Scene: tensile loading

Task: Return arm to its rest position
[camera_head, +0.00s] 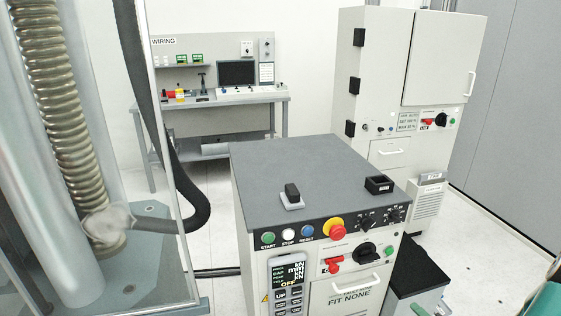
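My arm and gripper do not show in the head view, so the arm's pose and the state of the fingers are hidden. The control cabinet (300,170) stands in the middle, with a grey top and a white front. Its front panel carries several buttons, a red and yellow emergency stop (333,228), a red lever switch (333,265) and a lit display (290,272) reading OFF near its bottom. A small black block (292,194) and a black square tray (379,184) sit on the cabinet top.
A clear-walled machine with a ribbed bellows (62,110) and a black hose (190,215) fills the left. A wiring bench (220,100) stands at the back wall. A tall white cabinet (380,70) stands back right. Pale floor (490,255) shows at right.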

